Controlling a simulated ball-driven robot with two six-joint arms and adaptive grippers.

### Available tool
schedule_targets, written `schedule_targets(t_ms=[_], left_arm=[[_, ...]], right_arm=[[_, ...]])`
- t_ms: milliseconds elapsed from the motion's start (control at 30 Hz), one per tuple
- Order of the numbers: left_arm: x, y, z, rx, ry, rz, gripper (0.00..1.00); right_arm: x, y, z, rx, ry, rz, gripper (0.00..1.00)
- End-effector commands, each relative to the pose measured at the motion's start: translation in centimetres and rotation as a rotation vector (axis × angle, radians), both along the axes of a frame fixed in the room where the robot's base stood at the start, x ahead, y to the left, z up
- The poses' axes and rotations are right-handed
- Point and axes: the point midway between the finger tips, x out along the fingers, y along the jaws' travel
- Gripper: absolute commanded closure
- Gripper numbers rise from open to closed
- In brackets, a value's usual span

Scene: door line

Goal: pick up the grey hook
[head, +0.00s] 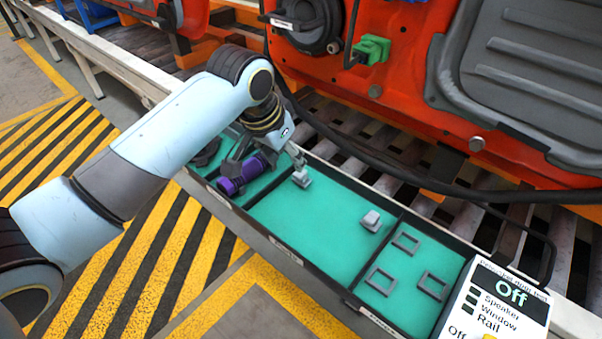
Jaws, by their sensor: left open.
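Two small grey block-like pieces lie in the middle compartment of the tray. One grey piece (301,179) is at its far left end, the other grey piece (371,221) at its right end. They are too small to tell their hook shape clearly. My left gripper (270,166) is open and points down over the tray, near the divider between the left and middle compartments. One finger is right by the left grey piece; I cannot tell if they touch. My right gripper is not in view.
A purple cylinder (229,186) lies in the left compartment, by my other finger. Several grey frames (382,281) lie in the right compartment. A white sign box (497,305) stands at the tray's right end. A black cable and orange door (405,100) are behind.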

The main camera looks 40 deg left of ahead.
Motion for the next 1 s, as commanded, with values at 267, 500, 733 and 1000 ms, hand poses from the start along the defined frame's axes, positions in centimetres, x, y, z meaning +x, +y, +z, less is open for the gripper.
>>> schedule_targets(t_ms=[267, 500, 733, 1000], left_arm=[[2.6, 0.2, -2.8, -0.008, -0.005, 0.003, 0.56], [3.5, 0.2, -4.8, -0.007, -0.006, 0.003, 0.56], [5.0, 0.3, -8.1, -0.008, -0.007, 0.003, 0.56], [5.5, 0.3, -9.2, -0.006, -0.009, 0.002, 0.56]], right_arm=[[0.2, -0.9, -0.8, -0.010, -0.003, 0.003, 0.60], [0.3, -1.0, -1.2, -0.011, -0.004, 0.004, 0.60], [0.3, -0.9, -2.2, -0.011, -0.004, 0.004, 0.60], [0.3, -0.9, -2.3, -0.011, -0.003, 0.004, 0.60]])
